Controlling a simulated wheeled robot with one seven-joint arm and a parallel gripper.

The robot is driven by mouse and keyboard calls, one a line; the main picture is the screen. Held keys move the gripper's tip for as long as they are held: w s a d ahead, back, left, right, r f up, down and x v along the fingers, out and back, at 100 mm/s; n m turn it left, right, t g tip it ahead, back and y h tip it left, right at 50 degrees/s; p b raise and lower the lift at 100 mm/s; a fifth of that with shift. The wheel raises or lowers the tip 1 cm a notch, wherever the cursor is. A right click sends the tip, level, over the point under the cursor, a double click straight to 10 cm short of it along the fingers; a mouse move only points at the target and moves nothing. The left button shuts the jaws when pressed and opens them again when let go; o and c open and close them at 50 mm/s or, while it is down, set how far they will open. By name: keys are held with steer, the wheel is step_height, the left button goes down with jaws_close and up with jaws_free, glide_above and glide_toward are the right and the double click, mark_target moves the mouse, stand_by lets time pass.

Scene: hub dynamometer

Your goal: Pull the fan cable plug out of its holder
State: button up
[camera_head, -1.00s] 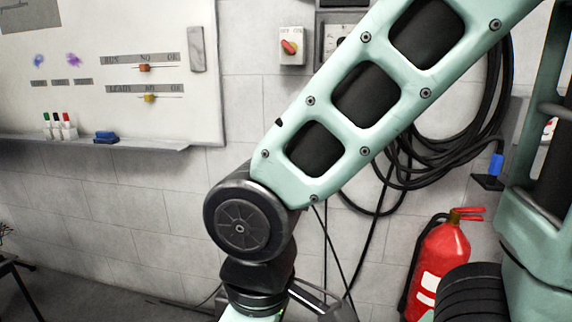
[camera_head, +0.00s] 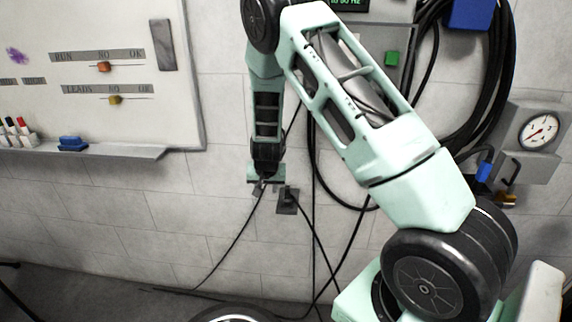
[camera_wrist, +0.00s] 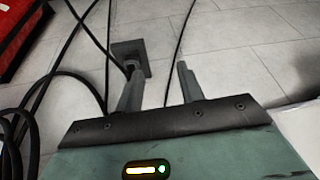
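A dark square wall plate (camera_head: 287,201), likely a cable holder, sits low on the wall with a cable running down from it. It also shows in the wrist view (camera_wrist: 138,47), just beyond my left fingertip. I cannot make out a separate plug on it. My gripper (camera_head: 260,186) points down just left of the plate in the head view. In the wrist view my gripper (camera_wrist: 157,68) has its two fingers apart, with no plug visible between them. A thin black cable (camera_wrist: 180,32) passes through the gap in that picture; its depth is unclear.
A blue connector (camera_head: 483,171) is at the right, below a pressure gauge (camera_head: 540,130). Black cable coils (camera_head: 490,110) hang on the wall. A whiteboard with a ledge (camera_head: 120,153) is at the left. A red object (camera_wrist: 18,35) is at the wrist view's upper left.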

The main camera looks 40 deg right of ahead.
steer(key=m+h+p, duration=0.1)
steer(key=h, duration=0.1)
glide_toward(287, 187)
steer(key=f, duration=0.2)
steer(key=shift+b+x, duration=2.95)
steer(key=shift+x, duration=1.5)
steer(key=shift+d, duration=0.1)
jaws_close()
steer(key=shift+r+p, duration=0.45)
steer(key=shift+r, duration=0.3)
steer(key=shift+r+p, duration=1.3)
steer(key=shift+r, duration=0.75)
